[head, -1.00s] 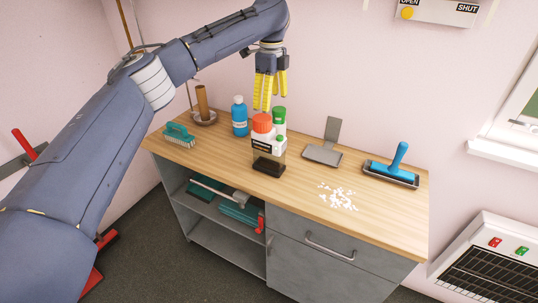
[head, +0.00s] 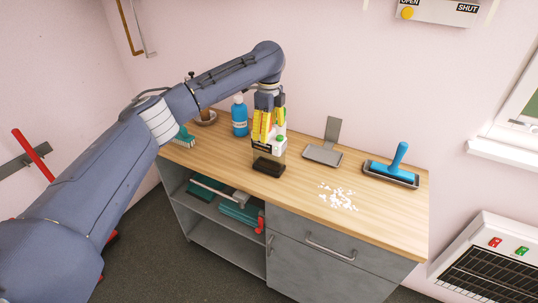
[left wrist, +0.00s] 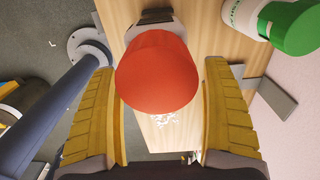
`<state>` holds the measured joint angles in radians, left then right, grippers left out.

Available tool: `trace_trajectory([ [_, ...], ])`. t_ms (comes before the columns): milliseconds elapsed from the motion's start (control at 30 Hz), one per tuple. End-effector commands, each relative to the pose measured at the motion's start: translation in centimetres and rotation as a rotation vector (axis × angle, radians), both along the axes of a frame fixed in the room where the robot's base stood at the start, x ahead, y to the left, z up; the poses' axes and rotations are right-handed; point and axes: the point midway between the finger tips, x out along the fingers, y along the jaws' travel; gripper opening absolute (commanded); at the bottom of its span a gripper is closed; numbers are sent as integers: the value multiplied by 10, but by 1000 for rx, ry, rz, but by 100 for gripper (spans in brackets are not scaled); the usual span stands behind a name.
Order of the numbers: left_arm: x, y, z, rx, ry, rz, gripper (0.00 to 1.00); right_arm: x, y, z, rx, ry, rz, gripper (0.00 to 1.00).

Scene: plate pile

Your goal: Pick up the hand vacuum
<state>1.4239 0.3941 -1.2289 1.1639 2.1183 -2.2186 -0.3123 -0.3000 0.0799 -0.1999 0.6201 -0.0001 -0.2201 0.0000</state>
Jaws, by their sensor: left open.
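The hand vacuum (head: 268,166), which I take to be the upright item with a white body and a dark see-through lower part, stands on the wooden counter. Its round red top (left wrist: 158,72) fills the middle of the left wrist view. In the head view my fingers hide that top. My left gripper (head: 268,137) points down over it, open, with one yellow finger on each side of the red top. In the left wrist view a gap shows between the top and the right finger; the left finger is very close to it. My right gripper is not in view.
A green-capped white container (left wrist: 295,28) stands close behind, with a blue bottle (head: 239,118) and a teal brush (head: 184,138) to the left. A grey dustpan (head: 323,154), white scraps (head: 338,197) and a blue-handled tool (head: 398,157) on a dark tray lie right. The counter's front is clear.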

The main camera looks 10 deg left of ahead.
Motion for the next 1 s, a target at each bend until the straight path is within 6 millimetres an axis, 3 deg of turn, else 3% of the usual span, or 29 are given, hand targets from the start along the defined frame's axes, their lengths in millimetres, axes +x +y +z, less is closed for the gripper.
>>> trace_trajectory([
  [167, 0, 0, -14, 0, 0, -2, 82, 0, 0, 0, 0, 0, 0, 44],
  [467, 0, 0, -15, 0, -2, -1, 82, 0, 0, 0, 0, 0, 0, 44],
  [1000, 0, 0, -15, 1, -1, -1, 21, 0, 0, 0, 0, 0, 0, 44],
])
